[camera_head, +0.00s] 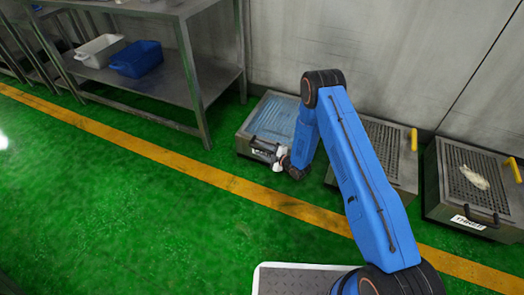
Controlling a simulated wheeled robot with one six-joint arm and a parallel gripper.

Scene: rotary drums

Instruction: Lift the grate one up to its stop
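Three low metal boxes with grates on top stand along the wall. The leftmost grate (276,118) looks bluish and lies flat on its box (243,141); I take it as grate one by position. A dark handle (262,144) and a pale label, too small to read, are at its front edge. My gripper (279,160) is low at the right end of that handle, at the front of the box. Its fingers are small and partly hidden, so I cannot tell whether they touch or grip the handle. My blue arm covers the box's right side.
The middle grate (383,146) is partly behind my arm. The right grate (463,177), labelled THREE, has a pale object (475,177) on it. Both boxes have yellow levers. A metal shelf (190,70) with bins stands left. Green floor in front is clear.

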